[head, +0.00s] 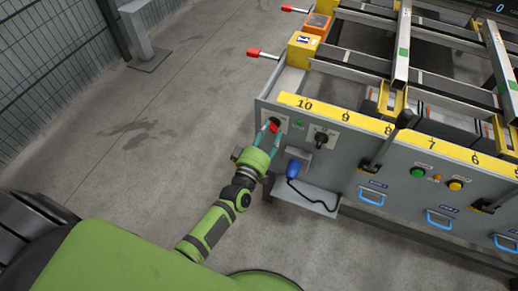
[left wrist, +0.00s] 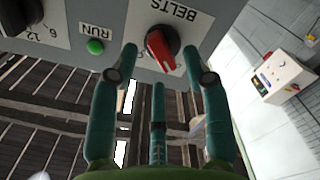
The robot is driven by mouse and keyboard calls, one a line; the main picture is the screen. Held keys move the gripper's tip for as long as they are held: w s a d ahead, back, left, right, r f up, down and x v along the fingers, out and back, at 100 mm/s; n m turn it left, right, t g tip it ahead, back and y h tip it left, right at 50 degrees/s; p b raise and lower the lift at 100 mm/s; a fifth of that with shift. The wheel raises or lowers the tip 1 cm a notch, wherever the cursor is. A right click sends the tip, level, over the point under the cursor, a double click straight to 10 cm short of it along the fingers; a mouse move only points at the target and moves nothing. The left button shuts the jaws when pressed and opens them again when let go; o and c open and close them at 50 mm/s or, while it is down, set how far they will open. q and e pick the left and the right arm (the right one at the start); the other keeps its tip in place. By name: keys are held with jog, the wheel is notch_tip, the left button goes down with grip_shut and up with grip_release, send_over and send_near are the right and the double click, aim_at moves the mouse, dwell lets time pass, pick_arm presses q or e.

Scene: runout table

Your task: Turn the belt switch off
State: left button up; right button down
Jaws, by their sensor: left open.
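The belt switch is a red rotary knob (head: 274,127) at the left end of the grey front panel. In the left wrist view the red knob (left wrist: 162,44) sits on a black round base, on a white plate whose BELTS lettering appears upside down. Its red handle lies at a slant; the position marks are mostly hidden. My left gripper (head: 268,139) is open in front of the panel. In the left wrist view its green fingertips (left wrist: 160,52) stand on either side of the knob, with a gap showing. I cannot tell whether either touches it. My right gripper is not in view.
A green RUN light (left wrist: 95,46) and a black dial (left wrist: 20,14) are beside the switch. Two red-tipped levers stick out above.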

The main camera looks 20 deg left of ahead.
pick_arm(q)
jog(key=s, duration=0.9)
jog(key=shift+s+a, duration=0.15)
jog(key=shift+s, duration=0.25)
jog(key=s+f+m+g+h+p, duration=0.1)
jog(key=s+f+m+g, duration=0.35)
jog(key=f, duration=0.75)
jog(key=s+f+m+g+p, duration=0.2)
jog(key=s+f+g, duration=0.3)
jog(key=s+f, duration=0.55)
jog(key=s+a+f+m+g, duration=0.1)
jog(key=s+a+f+g, duration=0.1)
jog(key=s, duration=0.5)
jog(key=s+a+f+m+g+y+p, duration=0.1)
jog(key=s+f+m+g, duration=0.1)
jog(key=s+f, duration=0.3)
jog(key=s+a+f+m+g, duration=0.1)
jog(key=s+a+f+g, duration=0.1)
jog(key=s, duration=0.7)
notch_tip(320, 180, down, 2)
jog(key=shift+a+f+m+g+y+p, duration=0.25)
jog(key=shift+a+m+g+y+p, duration=0.1)
jog(key=shift+g, duration=0.4)
